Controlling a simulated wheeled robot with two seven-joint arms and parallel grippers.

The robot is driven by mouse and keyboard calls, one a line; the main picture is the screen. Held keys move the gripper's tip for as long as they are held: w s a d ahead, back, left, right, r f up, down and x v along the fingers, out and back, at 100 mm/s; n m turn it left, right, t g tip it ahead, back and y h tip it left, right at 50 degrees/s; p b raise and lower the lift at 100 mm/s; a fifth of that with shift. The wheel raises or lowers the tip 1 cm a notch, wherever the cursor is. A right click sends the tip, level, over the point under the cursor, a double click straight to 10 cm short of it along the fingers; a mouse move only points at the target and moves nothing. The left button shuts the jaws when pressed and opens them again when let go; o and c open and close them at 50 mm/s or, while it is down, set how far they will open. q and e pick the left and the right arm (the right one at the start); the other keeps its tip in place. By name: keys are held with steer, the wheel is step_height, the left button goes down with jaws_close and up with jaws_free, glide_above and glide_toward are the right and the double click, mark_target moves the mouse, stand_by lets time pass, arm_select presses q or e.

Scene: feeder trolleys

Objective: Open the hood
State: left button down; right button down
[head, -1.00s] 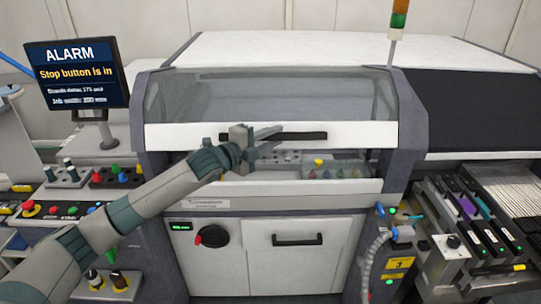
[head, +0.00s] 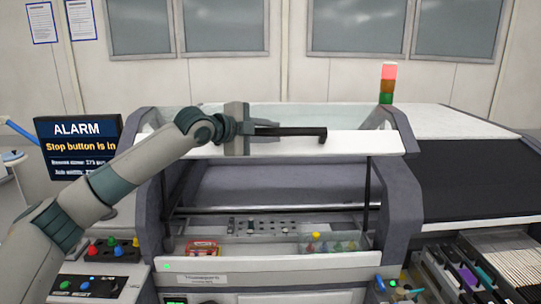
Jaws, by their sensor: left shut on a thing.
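The hood (head: 350,143) of the machine is raised, its white front panel high above the opening and its clear window (head: 290,115) tilted back. A black bar handle (head: 290,132) runs along the panel. My left gripper (head: 250,131) is shut on the handle near its left end and hides that end. Under the hood the machine's inside shows, with a grey plate with holes (head: 270,226) and a clear tray of coloured pegs (head: 335,244). My right gripper is not in the head view.
A screen (head: 78,145) at left reads "ALARM, Stop button is in". A signal tower (head: 388,82) with its red light lit stands behind the hood at right. A red box (head: 203,247) sits inside at left. Feeders (head: 465,270) stand at lower right.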

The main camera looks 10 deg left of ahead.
arm_select(q)
steer(key=shift+w+a+r, duration=0.15)
steer(key=shift+w+r, duration=0.3)
steer(key=shift+r, duration=0.4)
steer(key=shift+w+a+r, duration=0.1)
steer(key=shift+w+r, duration=0.3)
steer(key=shift+r, duration=0.45)
steer(key=c, duration=1.6)
jaws_free()
steer(key=shift+o, duration=0.2)
steer(key=shift+s+a+f, duration=0.1)
steer(key=shift+s+a+b, duration=0.3)
steer(key=shift+s+b, duration=0.2)
steer(key=shift+b, duration=0.1)
steer(key=b+v, duration=0.7)
steer(key=v, duration=0.9)
steer(key=shift+r, duration=0.35)
